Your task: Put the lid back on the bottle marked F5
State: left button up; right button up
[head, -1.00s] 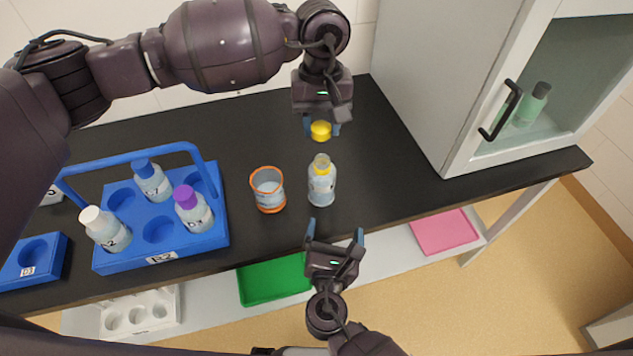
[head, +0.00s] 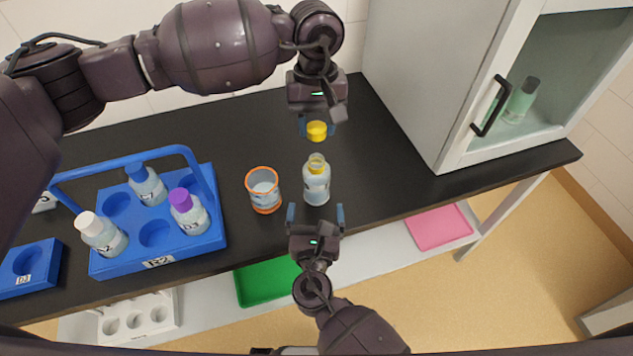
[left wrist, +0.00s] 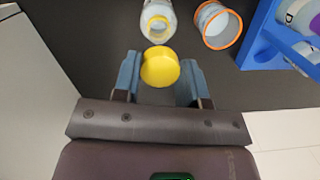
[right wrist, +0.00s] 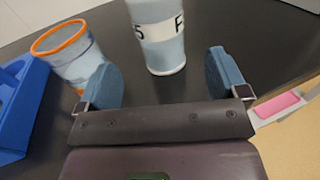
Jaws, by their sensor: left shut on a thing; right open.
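The open bottle (head: 316,182) stands upright on the black bench with its yellow-rimmed mouth bare. In the right wrist view the bottle (right wrist: 158,35) shows part of its label, "5" and "F". My left gripper (head: 317,127) is shut on the yellow lid (head: 316,131), just behind the bottle and apart from it. The left wrist view shows the lid (left wrist: 160,68) between the fingertips, near the bottle mouth (left wrist: 158,26). My right gripper (head: 315,215) is open and empty at the bench's front edge, its fingers pointing at the bottle with a gap between.
An orange-rimmed beaker (head: 263,190) stands close left of the bottle. A blue rack (head: 160,262) with several capped bottles is further left. A grey cabinet (head: 420,90) stands at the right. The bench right of the bottle is clear.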

aim_at(317, 159)
jog(key=w, duration=0.8)
jog(key=shift+d, duration=0.1)
jog(key=shift+c, duration=0.4)
jog(key=c, duration=1.3)
pick_arm(q)
jog(key=shift+f, duration=2.5)
jog(key=shift+f, duration=0.9)
jog(key=shift+f, duration=0.55)
